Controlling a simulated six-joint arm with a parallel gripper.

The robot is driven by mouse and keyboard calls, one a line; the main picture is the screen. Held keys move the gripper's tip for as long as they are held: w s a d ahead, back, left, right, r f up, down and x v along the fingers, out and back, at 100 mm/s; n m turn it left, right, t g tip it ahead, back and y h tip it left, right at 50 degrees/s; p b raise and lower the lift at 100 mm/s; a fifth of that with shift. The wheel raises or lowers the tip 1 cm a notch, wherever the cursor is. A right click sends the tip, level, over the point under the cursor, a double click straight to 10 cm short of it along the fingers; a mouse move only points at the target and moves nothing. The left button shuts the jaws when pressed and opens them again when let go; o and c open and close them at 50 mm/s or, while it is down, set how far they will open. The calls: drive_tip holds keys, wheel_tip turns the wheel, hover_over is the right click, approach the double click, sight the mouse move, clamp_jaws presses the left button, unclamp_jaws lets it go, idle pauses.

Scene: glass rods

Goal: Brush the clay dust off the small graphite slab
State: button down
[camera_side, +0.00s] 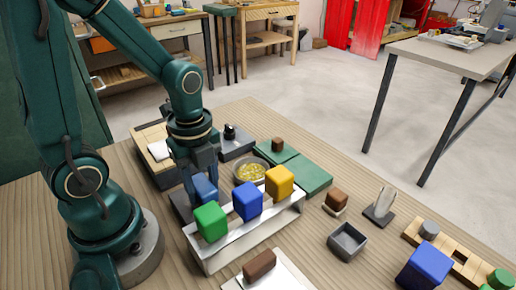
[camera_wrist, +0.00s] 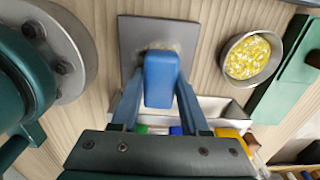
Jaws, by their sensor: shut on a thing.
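My gripper (camera_side: 201,170) is shut on a blue block (camera_side: 205,188), which also shows between the fingers in the wrist view (camera_wrist: 161,80). The small graphite slab (camera_side: 181,206) is a dark grey square lying on the wooden table, partly hidden behind the rack in the side view. In the wrist view the slab (camera_wrist: 130,38) lies under the far end of the blue block. A little pale dust shows on the slab around that end. I cannot tell whether the block touches the slab.
A pale rack (camera_side: 235,237) holding green, blue and yellow blocks stands close in front of my gripper. A bowl of yellow bits (camera_side: 249,170) and green mats (camera_side: 312,178) lie behind it. A grey open box (camera_side: 347,242) and a brown block (camera_side: 337,199) stand to the right.

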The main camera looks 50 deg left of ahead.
sight(194, 175)
drive_tip(key=shift+d, duration=0.95)
drive_tip(key=shift+a, duration=3.2)
drive_tip(key=shift+a+r, duration=0.15)
wheel_tip(194, 175, up, 8)
drive_tip(key=shift+r, duration=0.15)
drive_tip(key=shift+s, duration=0.1)
